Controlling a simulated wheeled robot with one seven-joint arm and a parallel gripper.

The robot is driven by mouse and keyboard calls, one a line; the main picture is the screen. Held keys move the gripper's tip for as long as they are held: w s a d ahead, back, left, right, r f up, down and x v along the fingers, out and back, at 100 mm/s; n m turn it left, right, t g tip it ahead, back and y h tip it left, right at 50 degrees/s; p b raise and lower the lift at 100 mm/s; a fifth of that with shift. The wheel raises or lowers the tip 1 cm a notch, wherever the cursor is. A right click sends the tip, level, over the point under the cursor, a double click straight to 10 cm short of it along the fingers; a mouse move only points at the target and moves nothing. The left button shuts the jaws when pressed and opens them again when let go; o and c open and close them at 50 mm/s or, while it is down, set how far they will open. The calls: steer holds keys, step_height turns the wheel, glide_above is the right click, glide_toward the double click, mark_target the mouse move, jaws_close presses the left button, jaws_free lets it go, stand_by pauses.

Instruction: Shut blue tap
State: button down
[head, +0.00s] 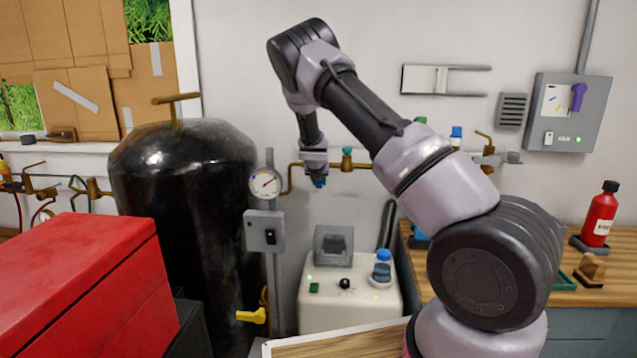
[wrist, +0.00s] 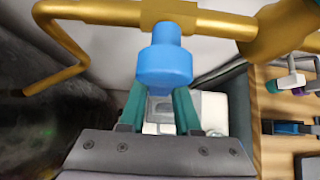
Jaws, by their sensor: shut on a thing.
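The blue tap (wrist: 165,66) hangs under a brass pipe (wrist: 205,20) in the wrist view, its round knob facing my gripper. In the head view a small part of the blue tap (head: 319,183) shows just below the end of my arm. My gripper (wrist: 160,90) has two teal fingers, one on each side of the knob, and is shut on it. The fingertips are partly hidden behind the knob. In the head view my gripper (head: 315,168) is small and its fingers are hard to make out.
A teal-topped valve (head: 347,155) sits on the pipe just right of my gripper. A pressure gauge (head: 265,182) and a black tank (head: 180,220) stand to the left. A white machine (head: 345,300) is below. A wooden bench (head: 560,296) with a red bottle (head: 600,215) is at right.

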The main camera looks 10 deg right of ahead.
steer(key=shift+s+f, duration=0.1)
steer(key=c, duration=0.6)
jaws_free()
steer(key=shift+s+a+r, duration=0.1)
steer(key=shift+s+r, duration=0.05)
steer(key=shift+r, duration=0.2)
steer(key=v, duration=1)
